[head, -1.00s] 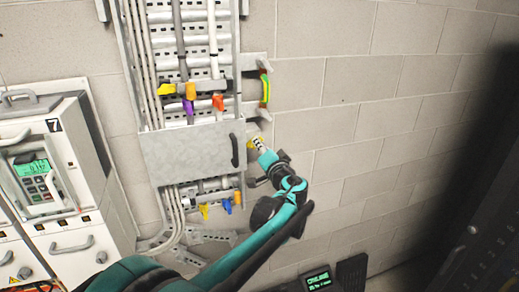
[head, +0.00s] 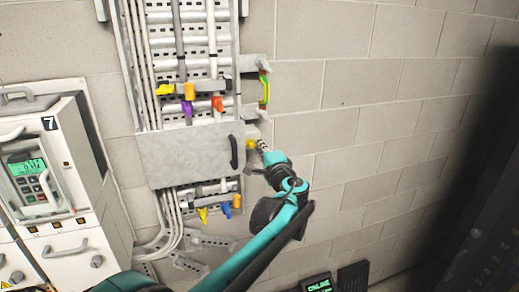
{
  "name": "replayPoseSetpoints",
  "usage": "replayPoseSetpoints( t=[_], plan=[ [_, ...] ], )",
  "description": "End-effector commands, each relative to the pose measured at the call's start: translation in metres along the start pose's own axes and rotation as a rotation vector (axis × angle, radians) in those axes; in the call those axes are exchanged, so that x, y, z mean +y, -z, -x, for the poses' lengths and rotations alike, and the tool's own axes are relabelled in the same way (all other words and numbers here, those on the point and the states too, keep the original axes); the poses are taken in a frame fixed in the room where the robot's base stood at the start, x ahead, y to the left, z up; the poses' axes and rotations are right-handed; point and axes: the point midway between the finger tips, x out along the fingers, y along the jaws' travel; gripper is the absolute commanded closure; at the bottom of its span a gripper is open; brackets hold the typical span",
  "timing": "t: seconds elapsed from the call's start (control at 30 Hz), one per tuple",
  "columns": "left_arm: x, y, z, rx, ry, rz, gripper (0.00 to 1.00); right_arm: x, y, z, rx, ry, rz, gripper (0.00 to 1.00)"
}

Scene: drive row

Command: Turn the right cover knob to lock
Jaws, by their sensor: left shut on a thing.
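The grey cover (head: 180,158) is a flat metal plate across the cable tray, with a black handle (head: 234,152) near its right edge. A small yellow knob (head: 251,144) sits just right of the cover. My left gripper (head: 258,145) reaches it from the lower right and is shut on it. The gripper's fingers hide part of the knob, and its exact turn angle is too small to read. My right gripper is not in view.
Vertical cables with yellow, orange, purple and red clamps (head: 217,103) run above the cover. More coloured clamps (head: 203,214) hang below it. A green-yellow strap (head: 264,88) is at upper right. White drive cabinets (head: 40,165) stand left. The block wall (head: 380,120) right is bare.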

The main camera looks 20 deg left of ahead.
Motion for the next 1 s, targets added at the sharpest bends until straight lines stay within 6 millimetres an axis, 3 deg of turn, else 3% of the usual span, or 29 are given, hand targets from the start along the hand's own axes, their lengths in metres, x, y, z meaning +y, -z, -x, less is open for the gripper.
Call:
replayPoseSetpoints(
  t=[0.53,0.57,0.63,1.0],
  plan=[
    [0.0009,0.0005,0.0004,0.001,-0.001,-0.024,1.0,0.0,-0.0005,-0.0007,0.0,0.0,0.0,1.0],
    [0.001,0.0005,0.0004,0.001,-0.001,-0.024,0.84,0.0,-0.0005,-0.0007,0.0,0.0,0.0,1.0],
    [0.0009,0.0005,0.0004,0.001,-0.001,-0.024,0.68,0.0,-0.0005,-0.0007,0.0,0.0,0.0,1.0],
    [0.0004,0.0004,0.0048,0.001,-0.001,-0.023,0.68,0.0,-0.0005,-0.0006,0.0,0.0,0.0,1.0]
  ],
)
